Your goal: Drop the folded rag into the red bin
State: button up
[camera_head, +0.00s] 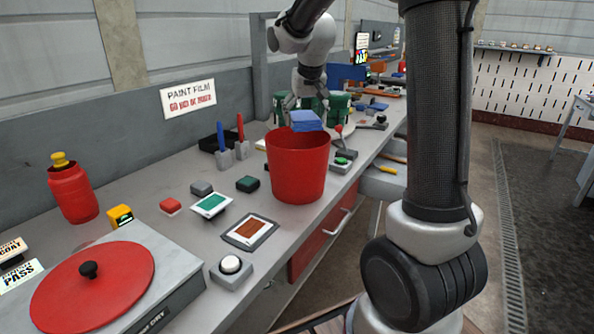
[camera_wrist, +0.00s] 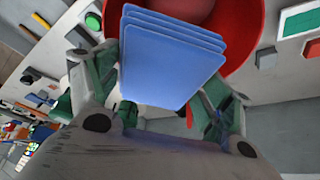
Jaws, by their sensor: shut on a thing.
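The folded rag is a blue layered stack (camera_head: 306,121); in the wrist view the rag (camera_wrist: 170,60) fills the space between the fingers. My gripper (camera_head: 306,108) is shut on it. The wrist view shows my gripper (camera_wrist: 165,95) with a finger on either side of the rag. The red bin (camera_head: 298,168) stands upright on the bench, and the rag shows just above its far rim in the head view. In the wrist view the bin's red rim (camera_wrist: 247,60) lies behind the rag. The bin's inside is mostly hidden.
The grey bench (camera_head: 150,220) holds a red bottle (camera_head: 72,190), a red round lid (camera_head: 92,285), small coloured blocks, and pens (camera_head: 221,137) in holders. Green containers (camera_head: 335,105) stand behind the bin. A button box (camera_head: 231,270) sits near the front edge.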

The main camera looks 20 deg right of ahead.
jog(key=shift+f, duration=1.95)
jog(key=o, duration=1)
jog(key=shift+c, duration=0.2)
jog(key=v, duration=1.2)
